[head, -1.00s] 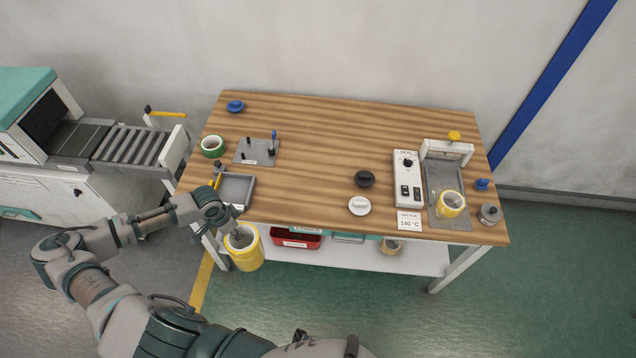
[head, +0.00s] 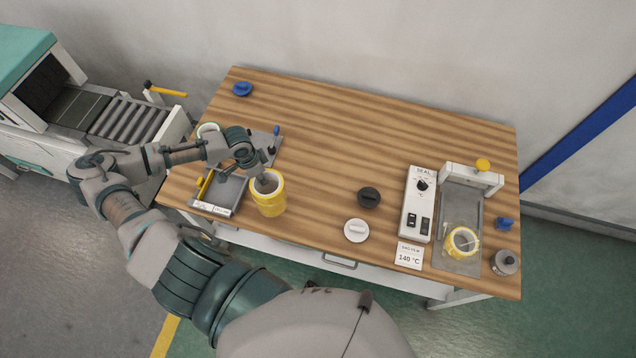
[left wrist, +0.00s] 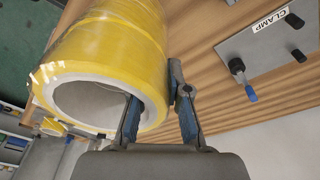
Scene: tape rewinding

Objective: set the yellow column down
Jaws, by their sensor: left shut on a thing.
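The yellow column (head: 269,198) is a hollow yellow roll with a pale inner wall. My left gripper (head: 256,181) is shut on its upper rim in the head view, one finger inside the hollow and one outside. The left wrist view shows the column (left wrist: 112,50) close up, with the gripper's fingers (left wrist: 158,110) on its wall. The column is roughly upright over the table's front left part; whether its bottom touches the wood cannot be told. My right gripper is not in view.
The wooden table (head: 330,140) has bare room in its middle. A grey tray (head: 222,192) lies just left of the column, and a clamp plate (head: 268,143) behind it. A black knob (head: 369,197) and a white knob (head: 356,230) lie to the right. A sealer (head: 418,205) stands farther right.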

